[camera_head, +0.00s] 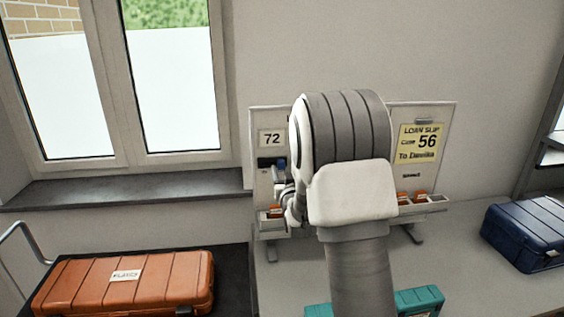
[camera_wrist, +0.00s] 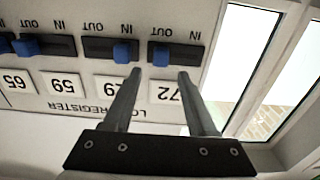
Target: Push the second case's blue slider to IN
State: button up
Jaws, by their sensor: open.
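In the wrist view, which shows the register board upside down, a row of blue sliders sits in dark tracks. The slider of plate 72 (camera_wrist: 160,57) is at its OUT end. The slider of plate 29 (camera_wrist: 124,52) is at its IN end. The slider of plate 59 (camera_wrist: 27,46) is at its OUT end. A further slider (camera_wrist: 4,45) by plate 65 is cut off. My gripper (camera_wrist: 160,72) is open and empty, its fingers apart on either side of plate 72's slider; contact cannot be told. In the head view my arm hides most of the board (camera_head: 420,180).
An orange case (camera_head: 130,285) lies at the lower left, a teal case (camera_head: 420,302) at the bottom, partly behind my arm, and a dark blue case (camera_head: 530,230) at the right. A yellow loan slip (camera_head: 418,143) reads 56. A window (camera_head: 165,90) is left of the board.

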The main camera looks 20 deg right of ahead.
aim_at(282, 163)
jog(key=shift+w+d+p, duration=0.2)
jog(key=shift+w+d, duration=0.05)
jog(key=shift+w, duration=0.9)
jog(key=shift+w+d+p, duration=0.15)
jog(key=shift+w+d, duration=0.05)
jog(key=shift+w, duration=0.9)
grip_shut()
